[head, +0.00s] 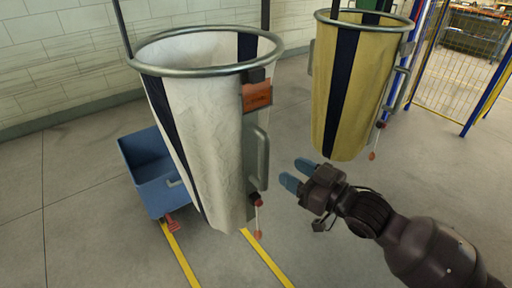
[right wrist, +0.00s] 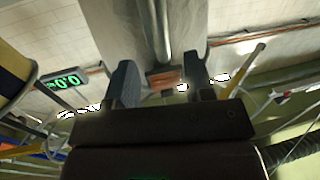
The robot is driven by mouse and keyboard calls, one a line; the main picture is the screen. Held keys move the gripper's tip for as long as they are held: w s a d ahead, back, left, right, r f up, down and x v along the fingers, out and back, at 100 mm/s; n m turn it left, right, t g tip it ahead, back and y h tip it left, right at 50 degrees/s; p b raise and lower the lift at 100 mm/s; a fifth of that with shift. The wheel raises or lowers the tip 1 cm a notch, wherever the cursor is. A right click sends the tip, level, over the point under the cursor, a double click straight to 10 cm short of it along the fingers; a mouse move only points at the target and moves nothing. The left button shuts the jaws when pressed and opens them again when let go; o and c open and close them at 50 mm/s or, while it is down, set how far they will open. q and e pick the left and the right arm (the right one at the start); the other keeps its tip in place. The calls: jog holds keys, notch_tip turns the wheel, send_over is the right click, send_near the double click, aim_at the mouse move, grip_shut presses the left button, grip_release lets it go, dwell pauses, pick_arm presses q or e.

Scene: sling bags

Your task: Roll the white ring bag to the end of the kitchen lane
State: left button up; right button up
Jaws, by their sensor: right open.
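The white ring bag (head: 205,110) hangs open-topped from a metal ring at the left of centre in the head view. It has dark stripes, an orange tag (head: 257,95) and a grey upright handle (head: 262,158) on its right side. A red-knobbed cord or lever hangs below the handle. My right gripper (head: 297,174) is open and empty, a little right of the handle, with its blue fingers pointing at it. In the right wrist view a grey bar (right wrist: 160,28), seemingly the handle, lies ahead between the open fingers. My left gripper is not in view.
A yellow bag (head: 350,90) on a similar ring hangs to the right. A blue bin (head: 147,172) stands behind the white bag at left. Yellow lines (head: 180,258) run along the floor beneath it. A mesh fence (head: 452,75) stands at far right. Floor between the bags is clear.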

jog(key=x, duration=1)
jog(key=shift+w+a+m, duration=0.25)
jog(key=shift+m, duration=0.05)
jog(key=shift+r, duration=0.15)
grip_shut()
